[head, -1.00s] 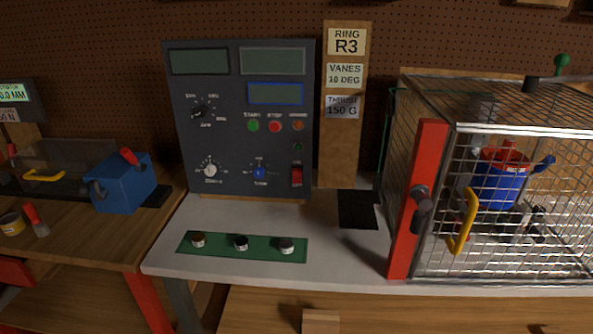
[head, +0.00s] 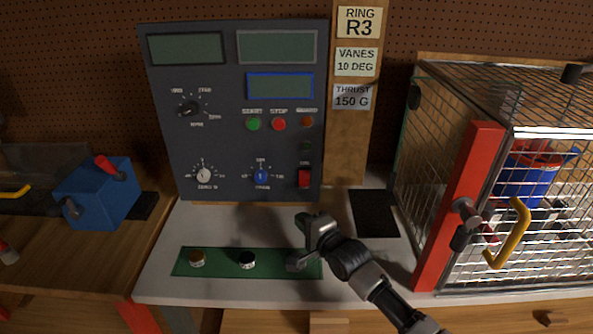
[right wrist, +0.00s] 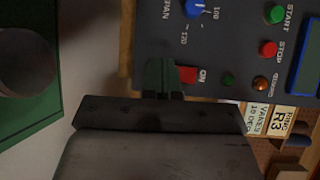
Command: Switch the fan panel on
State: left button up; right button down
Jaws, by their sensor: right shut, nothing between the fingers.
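The fan panel (head: 235,140) is a dark upright board at the back of the white bench, with blank-looking displays, knobs and buttons. Its red rocker switch (head: 304,178) is at the lower right; the red switch also shows in the right wrist view (right wrist: 188,75), beside the word ON. My right gripper (head: 303,219) is in front of and below the switch, shut and empty. In the right wrist view its closed fingertips (right wrist: 164,68) point toward the panel, just beside the switch; I cannot tell whether they touch. My left gripper is not in view.
A green strip (head: 220,263) with three round pieces lies on the bench below my right gripper. A wire cage (head: 560,215) with a red post (head: 458,210) and yellow handle stands at the right. A black mat (head: 374,213) lies between. A blue box (head: 97,195) is left.

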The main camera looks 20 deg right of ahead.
aim_at(304, 186)
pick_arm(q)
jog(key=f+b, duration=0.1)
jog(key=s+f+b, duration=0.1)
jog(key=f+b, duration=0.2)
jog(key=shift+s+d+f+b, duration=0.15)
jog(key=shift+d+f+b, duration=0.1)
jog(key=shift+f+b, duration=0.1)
pick_arm(e)
jog(key=w+d+r, duration=0.2)
jog(key=w+r, duration=0.2)
jog(key=w, duration=0.3)
jog(key=shift+w+d, duration=0.15)
jog(key=shift+d, duration=0.05)
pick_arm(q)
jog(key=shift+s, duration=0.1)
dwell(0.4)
pick_arm(e)
jog(key=shift+w, duration=0.1)
dwell(1.1)
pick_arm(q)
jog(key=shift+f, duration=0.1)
pick_arm(e)
jog(key=shift+w+r, duration=0.15)
jog(key=shift+w, duration=0.1)
